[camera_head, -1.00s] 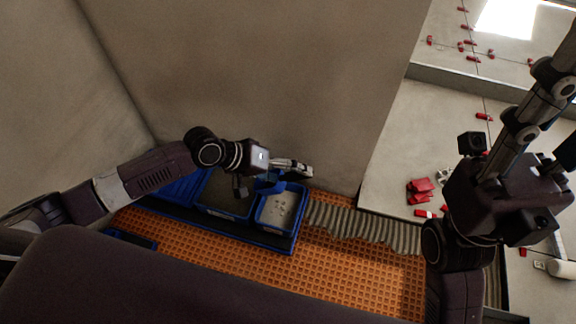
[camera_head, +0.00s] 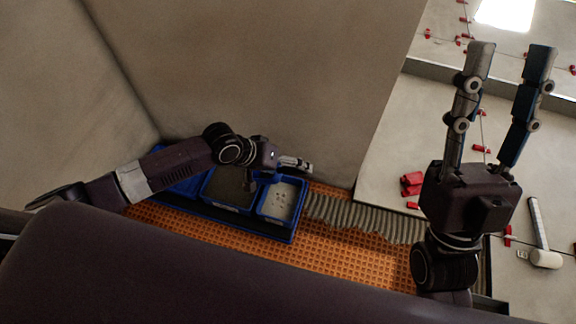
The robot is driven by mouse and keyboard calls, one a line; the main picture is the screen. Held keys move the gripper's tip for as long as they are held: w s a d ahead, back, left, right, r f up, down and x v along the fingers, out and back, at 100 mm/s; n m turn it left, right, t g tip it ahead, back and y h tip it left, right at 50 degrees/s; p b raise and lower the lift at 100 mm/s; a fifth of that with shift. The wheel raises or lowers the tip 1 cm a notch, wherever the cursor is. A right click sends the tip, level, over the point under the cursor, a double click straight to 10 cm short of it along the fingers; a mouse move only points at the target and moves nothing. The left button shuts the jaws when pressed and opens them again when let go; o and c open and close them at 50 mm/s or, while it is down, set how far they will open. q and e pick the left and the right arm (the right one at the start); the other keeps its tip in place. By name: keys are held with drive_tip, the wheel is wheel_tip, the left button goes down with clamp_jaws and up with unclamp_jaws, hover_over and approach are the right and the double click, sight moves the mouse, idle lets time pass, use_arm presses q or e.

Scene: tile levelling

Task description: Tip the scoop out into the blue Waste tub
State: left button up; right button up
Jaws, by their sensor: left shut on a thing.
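My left gripper (camera_head: 302,166) hangs over the row of blue tubs, its fingers above the back edge of the right-hand tub. It is shut on the scoop, which is mostly hidden by the gripper and cannot be told apart from the blue tub edges. The right-hand blue tub (camera_head: 276,220) holds pale material with dark specks. The middle blue tub (camera_head: 226,207) holds dark grey material. A further blue tub (camera_head: 184,187) is partly covered by my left arm. No label is readable, so I cannot tell which is Waste. My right gripper (camera_head: 510,50) is open and empty, its fingers raised.
The tubs stand in a dark blue tray on an orange grid floor (camera_head: 335,252). A grey ridged strip (camera_head: 365,219) lies to the right. Red pieces (camera_head: 411,184) and a white-headed mallet (camera_head: 545,258) lie on pale tiles. A wall rises behind the tubs.

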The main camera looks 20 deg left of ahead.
use_arm(q)
drive_tip(key=shift+r+p, duration=0.25)
drive_tip(key=shift+p, duration=0.5)
drive_tip(key=shift+r+y+p, duration=0.15)
drive_tip(key=shift+y+p, duration=0.15)
drive_tip(key=shift+p, duration=0.15)
use_arm(e)
drive_tip(key=w+a+f+g+h+p, duration=0.1)
drive_tip(key=w+f+g+h+p, duration=0.15)
drive_tip(key=w+f+g, duration=1)
drive_tip(key=s+d+f+g+h+p, duration=0.1)
drive_tip(key=s+d+f+g+h, duration=0.15)
drive_tip(key=f, duration=0.55)
drive_tip(key=s+d+f+g+h+p, duration=0.15)
drive_tip(key=s+f, duration=0.25)
drive_tip(key=f, duration=0.5)
use_arm(q)
drive_tip(key=shift+r+m+y+p, duration=0.3)
drive_tip(key=shift+r+y+p, duration=0.65)
drive_tip(key=shift+y, duration=0.35)
use_arm(e)
drive_tip(key=s+d+f+g, duration=0.2)
drive_tip(key=s+f+g, duration=0.4)
drive_tip(key=s, duration=0.3)
drive_tip(key=shift+d+f+m+h, duration=0.15)
drive_tip(key=shift+d+m+h, duration=0.05)
drive_tip(key=shift+m+h, duration=0.25)
